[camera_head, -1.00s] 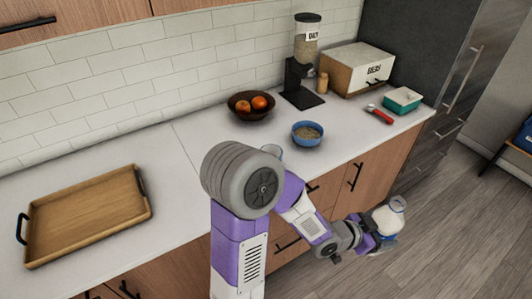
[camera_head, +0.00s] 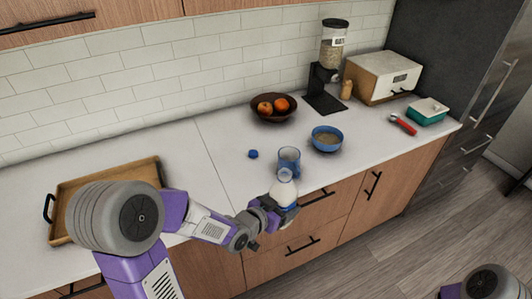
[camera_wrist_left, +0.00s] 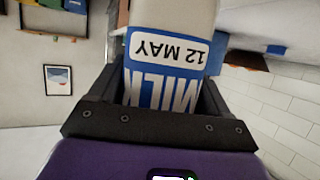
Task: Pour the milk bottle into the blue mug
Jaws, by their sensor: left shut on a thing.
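My left gripper (camera_head: 272,212) is shut on the milk bottle (camera_head: 284,194), in front of the counter's front edge. In the left wrist view the bottle (camera_wrist_left: 170,60) fills the space between the fingers, with its "MILK" and "12 MAY" label facing the camera. The blue mug (camera_head: 289,160) stands upright on the counter, just behind the bottle's top in the head view. I cannot tell whether bottle and mug touch. The mug's inside is hard to make out. My right gripper is not in view; only part of my other arm shows at the bottom right.
A small blue cap (camera_head: 253,154) lies left of the mug. A blue bowl (camera_head: 327,139) stands to its right, and a dark fruit bowl (camera_head: 273,108) behind. A wooden tray (camera_head: 62,236) lies at left. A dispenser (camera_head: 331,65), bread box (camera_head: 383,77) and green dish (camera_head: 427,112) stand farther right.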

